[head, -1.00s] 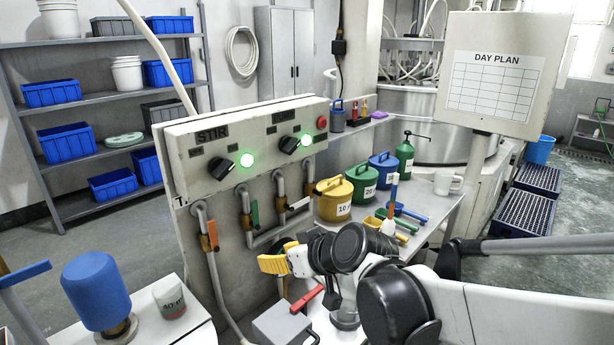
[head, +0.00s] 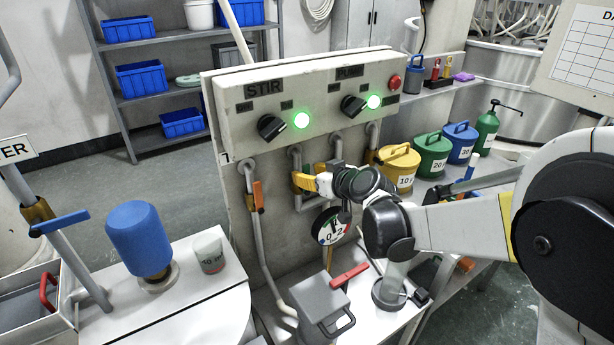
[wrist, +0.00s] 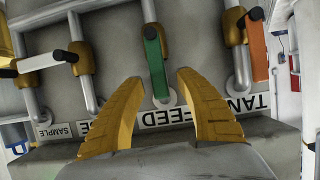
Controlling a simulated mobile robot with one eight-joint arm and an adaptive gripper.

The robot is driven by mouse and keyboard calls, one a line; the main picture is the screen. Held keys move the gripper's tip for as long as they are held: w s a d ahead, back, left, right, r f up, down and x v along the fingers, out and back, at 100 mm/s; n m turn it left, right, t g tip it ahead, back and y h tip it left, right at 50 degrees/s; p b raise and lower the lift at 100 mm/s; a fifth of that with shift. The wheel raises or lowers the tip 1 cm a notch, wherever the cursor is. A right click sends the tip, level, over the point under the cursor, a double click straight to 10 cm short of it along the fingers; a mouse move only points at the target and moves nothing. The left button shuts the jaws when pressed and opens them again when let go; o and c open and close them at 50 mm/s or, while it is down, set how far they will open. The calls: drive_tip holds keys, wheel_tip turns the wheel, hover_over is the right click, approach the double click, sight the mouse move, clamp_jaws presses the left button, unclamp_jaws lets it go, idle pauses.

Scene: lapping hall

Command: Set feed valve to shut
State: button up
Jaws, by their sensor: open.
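The feed valve's green handle (wrist: 155,65) shows in the wrist view, above an upside-down FEED label (wrist: 185,116). The handle lies in line with its pipe. My gripper (wrist: 157,82) is open, its yellow fingers on either side of the handle's free end; I cannot tell if they touch it.
An orange handle (wrist: 256,45) in line with its pipe and a white handle (wrist: 45,60) across its pipe flank the feed valve. A gauge (head: 330,228), a grey box (head: 318,297) and a red lever (head: 350,275) sit below my gripper.

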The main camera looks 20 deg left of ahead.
drive_tip(key=shift+w+a+f, duration=0.25)
drive_tip(key=shift+w+a, duration=0.2)
drive_tip(key=shift+a, duration=0.05)
clamp_jaws()
drive_tip(key=shift+w+d, duration=0.1)
